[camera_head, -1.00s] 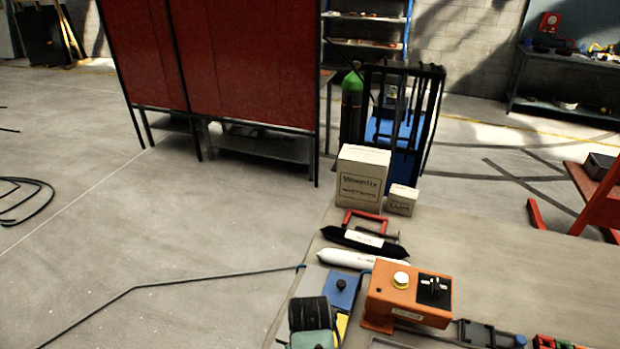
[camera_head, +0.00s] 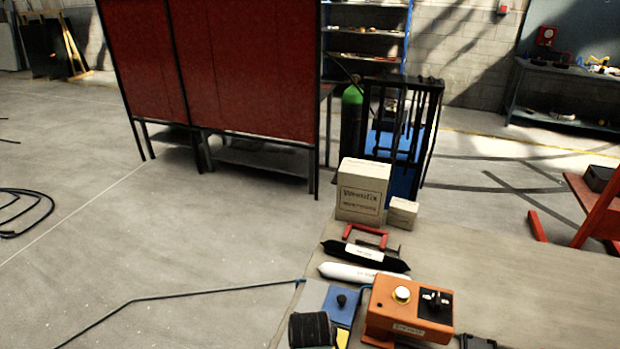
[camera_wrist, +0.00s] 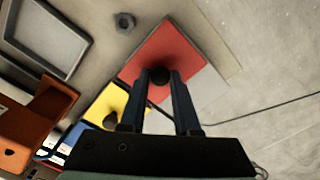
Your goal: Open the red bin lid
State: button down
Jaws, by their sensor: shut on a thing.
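In the wrist view the red bin lid (camera_wrist: 160,48) is a flat red square with a round black knob (camera_wrist: 157,76). My gripper (camera_wrist: 162,78) is over it, its two dark fingers closed around the knob. The lid shows beside a grey flat surface (camera_wrist: 205,92); I cannot tell whether it is lifted. A yellow lid (camera_wrist: 108,103) with a dark knob lies next to it, lower left. In the head view my wrist end shows dark at the bottom edge, beside a blue lid (camera_head: 348,309) with a black knob. The red lid is not visible there.
An orange control box (camera_head: 410,315) stands close to the right of the lids, and also shows in the wrist view (camera_wrist: 45,108). A white pouch (camera_head: 362,274), a black pouch (camera_head: 330,248) and cartons (camera_head: 361,190) lie behind. A grey tray (camera_wrist: 75,45) is at upper left.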

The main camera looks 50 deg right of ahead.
dwell(0.5)
jog(key=w, duration=0.2)
jog(key=w+a+b, duration=0.1)
jog(key=w, duration=0.1)
jog(key=w+a+b, duration=0.1)
jog(key=w, duration=0.1)
jog(key=shift+w+a, duration=0.2)
jog(key=shift+a, duration=0.05)
jog(key=c, duration=0.6)
grip_release()
jog(key=shift+s, duration=0.1)
jog(key=shift+r, duration=0.1)
notch_tip(320, 180, up, 13)
jog(key=p, duration=0.2)
